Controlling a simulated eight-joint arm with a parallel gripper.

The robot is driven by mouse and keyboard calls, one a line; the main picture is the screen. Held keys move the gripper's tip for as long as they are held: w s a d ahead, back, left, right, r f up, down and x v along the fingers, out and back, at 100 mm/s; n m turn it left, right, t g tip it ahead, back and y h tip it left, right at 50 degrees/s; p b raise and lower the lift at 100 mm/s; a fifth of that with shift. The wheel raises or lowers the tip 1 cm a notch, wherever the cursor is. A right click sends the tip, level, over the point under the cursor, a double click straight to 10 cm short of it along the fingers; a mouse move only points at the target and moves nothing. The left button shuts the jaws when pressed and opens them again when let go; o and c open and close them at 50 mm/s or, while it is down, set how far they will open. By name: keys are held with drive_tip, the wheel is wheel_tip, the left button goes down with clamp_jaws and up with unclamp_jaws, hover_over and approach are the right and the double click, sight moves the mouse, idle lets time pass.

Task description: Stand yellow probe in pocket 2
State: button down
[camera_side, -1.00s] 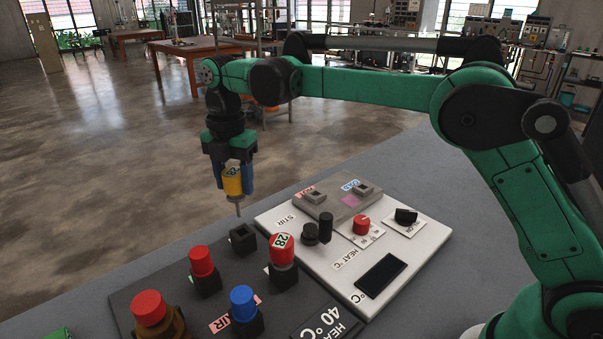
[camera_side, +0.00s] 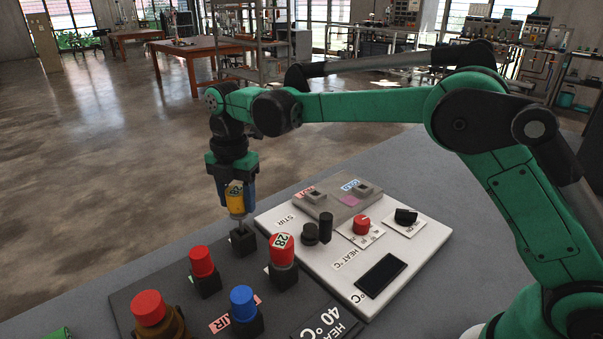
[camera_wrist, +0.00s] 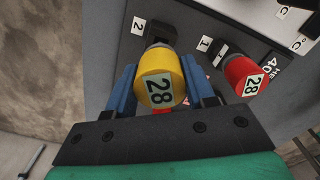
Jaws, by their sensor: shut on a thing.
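The yellow probe (camera_side: 235,194), marked 28, is upright between the blue fingers of my gripper (camera_side: 236,203), which is shut on it. In the wrist view the yellow probe's cap (camera_wrist: 160,82) fills the space between the fingers. The probe's thin metal stem points down at the dark block of pocket 2 (camera_side: 243,241). The lower end of the stem appears to be at or inside the pocket's opening; how deep cannot be told. In the wrist view pocket 2 (camera_wrist: 160,34) is partly hidden behind the probe, beside a label "2".
A red probe (camera_side: 282,250) marked 28 stands in the neighbouring pocket, labelled 1. Another red-capped piece (camera_side: 202,262), a blue one (camera_side: 243,303) and a larger red one (camera_side: 149,308) stand nearer. A white stirrer-heater panel (camera_side: 418,255) with knobs lies to the right.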

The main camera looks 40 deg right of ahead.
sight(239, 213)
drive_tip(key=shift+r, duration=0.2)
drive_tip(key=shift+f, duration=0.15)
drive_tip(key=shift+f, duration=1.75)
drive_tip(key=shift+c, duration=1.1)
unclamp_jaws()
drive_tip(key=shift+r, duration=2.5)
